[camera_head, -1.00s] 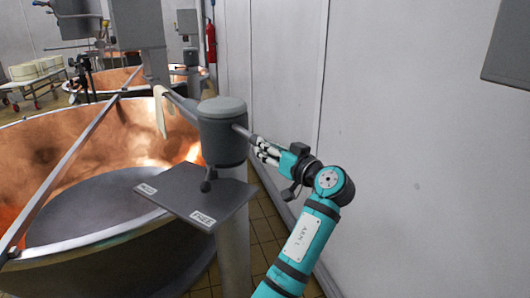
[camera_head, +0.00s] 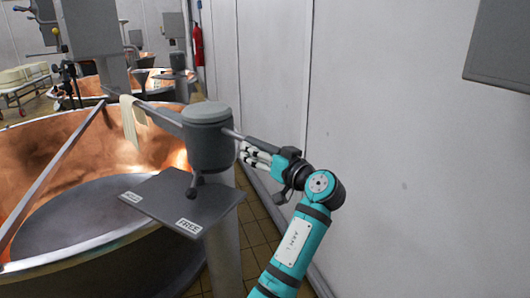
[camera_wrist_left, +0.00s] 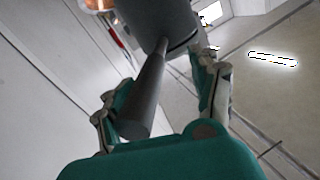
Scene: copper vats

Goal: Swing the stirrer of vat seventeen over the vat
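The stirrer's grey pivot head (camera_head: 208,140) stands on a post beside the near copper vat (camera_head: 125,148). Its arm (camera_head: 160,117) reaches left from the head to a grey box (camera_head: 90,27) at the vat's far side. A push bar (camera_head: 238,135) sticks out on the head's right. My left gripper (camera_head: 256,158) is at this bar. In the left wrist view, the bar (camera_wrist_left: 145,95) lies between the spread fingers, with gaps showing. A small knobbed lever (camera_head: 193,191) hangs below the head, near the FREE label (camera_head: 188,226). No vat number is legible. My right gripper is out of view.
A pale cloth (camera_head: 131,122) hangs on the stirrer's arm. A white wall (camera_head: 400,170) stands close on the right. A tiled floor strip (camera_head: 256,228) lies between post and wall. More vats and a red extinguisher (camera_head: 197,45) are behind.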

